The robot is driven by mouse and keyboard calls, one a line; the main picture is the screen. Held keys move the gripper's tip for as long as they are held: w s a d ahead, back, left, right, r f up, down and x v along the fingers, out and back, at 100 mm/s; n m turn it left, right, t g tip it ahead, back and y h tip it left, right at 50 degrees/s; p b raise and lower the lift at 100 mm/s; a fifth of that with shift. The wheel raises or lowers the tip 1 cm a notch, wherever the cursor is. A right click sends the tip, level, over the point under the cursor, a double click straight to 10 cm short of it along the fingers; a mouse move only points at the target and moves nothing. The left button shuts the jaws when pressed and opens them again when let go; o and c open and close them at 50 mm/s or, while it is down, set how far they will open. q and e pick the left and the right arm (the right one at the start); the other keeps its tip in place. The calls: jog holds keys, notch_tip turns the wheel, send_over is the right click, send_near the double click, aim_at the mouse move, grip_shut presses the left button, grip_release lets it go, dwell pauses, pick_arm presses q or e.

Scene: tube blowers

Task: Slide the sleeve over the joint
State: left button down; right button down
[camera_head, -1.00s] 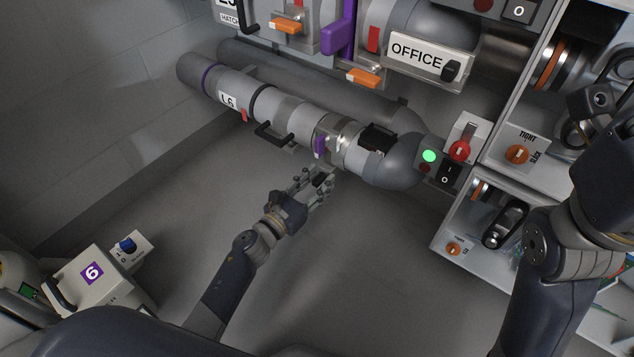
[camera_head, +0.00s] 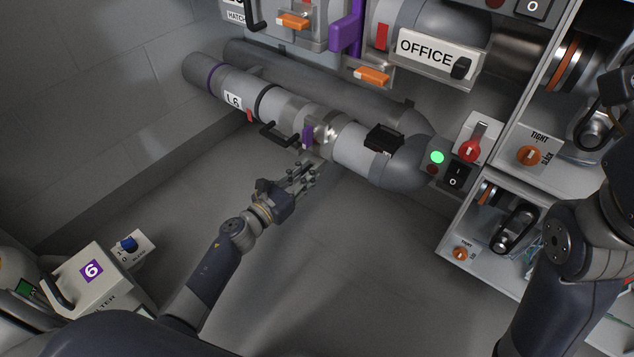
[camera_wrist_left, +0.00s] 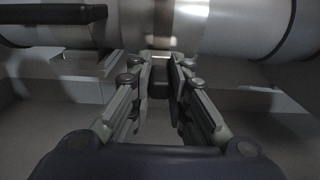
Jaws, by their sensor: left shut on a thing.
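The exact point of grip is small and dark. In the left wrist view, the fingers of my left gripper (camera_wrist_left: 161,72) come close together under the pale, shiny pipe section (camera_wrist_left: 150,30). The joint line under the sleeve cannot be made out.
A black handle (camera_head: 279,136) sticks out from the pipe left of the sleeve. A black box (camera_head: 384,138) sits on the pipe to the right, before the elbow (camera_head: 408,165). A switch panel (camera_head: 456,173) with a green light is beyond. The floor below is clear.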

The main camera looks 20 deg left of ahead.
pick_arm(q)
jog(key=shift+w+a+r, duration=0.1)
jog(key=shift+a, duration=0.25)
jog(key=c, duration=1.5)
grip_release()
jog(key=shift+s, duration=0.45)
jog(key=v, duration=1.1)
jog(key=shift+a, duration=0.1)
jog(key=shift+r, duration=0.1)
